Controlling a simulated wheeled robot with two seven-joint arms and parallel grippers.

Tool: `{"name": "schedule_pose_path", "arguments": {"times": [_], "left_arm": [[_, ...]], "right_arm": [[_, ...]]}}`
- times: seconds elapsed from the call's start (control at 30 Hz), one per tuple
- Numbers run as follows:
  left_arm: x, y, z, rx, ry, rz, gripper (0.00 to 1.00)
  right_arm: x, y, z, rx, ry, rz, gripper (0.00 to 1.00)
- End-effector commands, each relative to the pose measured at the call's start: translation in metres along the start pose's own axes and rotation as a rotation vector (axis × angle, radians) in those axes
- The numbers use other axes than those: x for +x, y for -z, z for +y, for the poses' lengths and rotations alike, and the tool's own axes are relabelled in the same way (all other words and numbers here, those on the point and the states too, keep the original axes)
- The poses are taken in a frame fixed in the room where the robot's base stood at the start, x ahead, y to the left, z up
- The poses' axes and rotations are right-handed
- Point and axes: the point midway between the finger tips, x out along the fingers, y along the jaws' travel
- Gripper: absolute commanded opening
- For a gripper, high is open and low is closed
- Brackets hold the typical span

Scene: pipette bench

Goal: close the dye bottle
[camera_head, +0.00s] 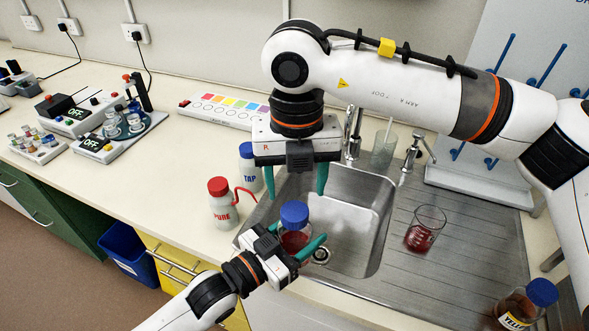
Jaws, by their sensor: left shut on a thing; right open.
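The dye bottle (295,241) is clear glass with dark red liquid in it. It stands upright between the teal fingers of my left gripper (299,236), which is shut on it at the sink's front edge. A blue cap (294,213) sits at the bottle's top; I cannot tell whether it is screwed tight. My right gripper (296,190) points down above the cap, slightly to its rear. Its two teal fingers are apart with nothing between them. The gripper's lower fingers hide part of the bottle's sides.
A red-capped PURE wash bottle (222,211) and a blue-capped TAP bottle (249,175) stand left of the sink (352,215). A beaker with red liquid (425,230) stands on the drainer. A brown, blue-capped bottle (520,308) is at lower right. A tap (354,135) rises behind.

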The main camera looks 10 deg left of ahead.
Motion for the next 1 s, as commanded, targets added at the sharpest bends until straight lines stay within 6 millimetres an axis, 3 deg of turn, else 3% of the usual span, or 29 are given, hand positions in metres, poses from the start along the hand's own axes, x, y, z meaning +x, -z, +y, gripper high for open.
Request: {"name": "schedule_pose_path", "arguments": {"times": [1.0], "left_arm": [[0.0, -0.001, 0.0, 0.001, 0.0, -0.003, 0.0]], "right_arm": [[-0.017, 0.0, -0.003, -2.005, 0.0, -0.001, 0.59]]}}
